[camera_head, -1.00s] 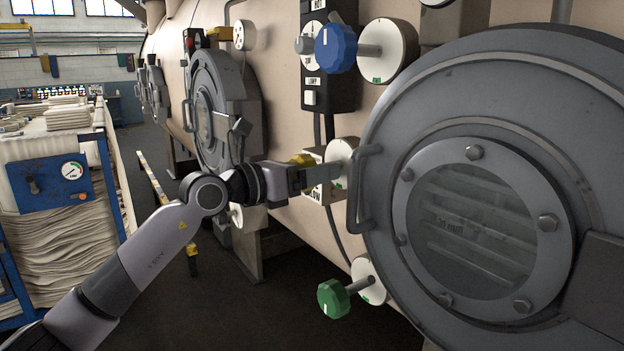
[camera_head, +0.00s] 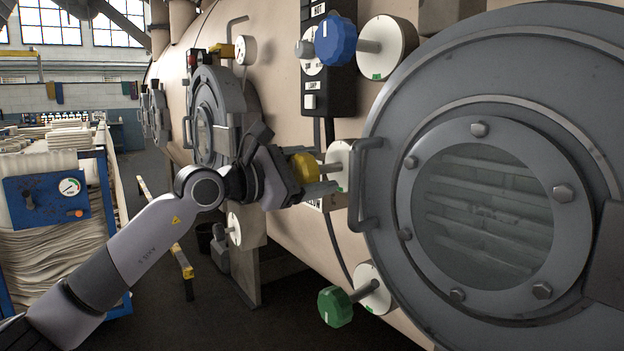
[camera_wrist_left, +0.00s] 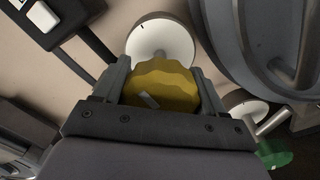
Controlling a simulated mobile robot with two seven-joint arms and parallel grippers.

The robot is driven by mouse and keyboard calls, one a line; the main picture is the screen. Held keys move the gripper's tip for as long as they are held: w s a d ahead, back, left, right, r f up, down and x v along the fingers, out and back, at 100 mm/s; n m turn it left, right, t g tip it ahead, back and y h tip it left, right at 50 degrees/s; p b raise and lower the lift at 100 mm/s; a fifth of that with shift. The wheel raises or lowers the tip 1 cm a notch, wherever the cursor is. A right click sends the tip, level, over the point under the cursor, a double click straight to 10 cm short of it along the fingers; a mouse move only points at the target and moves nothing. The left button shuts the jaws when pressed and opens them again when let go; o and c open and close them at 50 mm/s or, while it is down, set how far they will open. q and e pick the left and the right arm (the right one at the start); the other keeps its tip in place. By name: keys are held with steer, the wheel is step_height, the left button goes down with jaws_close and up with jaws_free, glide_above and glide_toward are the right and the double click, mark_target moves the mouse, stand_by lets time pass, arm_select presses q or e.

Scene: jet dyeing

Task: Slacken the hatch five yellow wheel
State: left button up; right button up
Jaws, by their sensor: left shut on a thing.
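The yellow wheel (camera_head: 304,172) stands out from a round white plate (camera_head: 338,166) on the machine's side, left of the large near hatch (camera_head: 500,190). My left gripper (camera_head: 318,188) is around the wheel and shut on it. In the left wrist view the wheel (camera_wrist_left: 162,88) sits between the two fingers of the left gripper (camera_wrist_left: 160,80), with a pale mark on its face and the white plate (camera_wrist_left: 160,40) behind it. My right gripper is not in view.
A blue wheel (camera_head: 336,41) is above and a green wheel (camera_head: 335,306) below. The hatch handle (camera_head: 365,185) stands close to the right of the yellow wheel. A blue-framed cart (camera_head: 47,202) with stacked cloth stands at left.

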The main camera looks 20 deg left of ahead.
arm_select(q)
steer(key=shift+m, duration=0.6)
steer(key=o, duration=1)
steer(key=shift+b+v, duration=0.9)
steer(key=shift+v, duration=2.7)
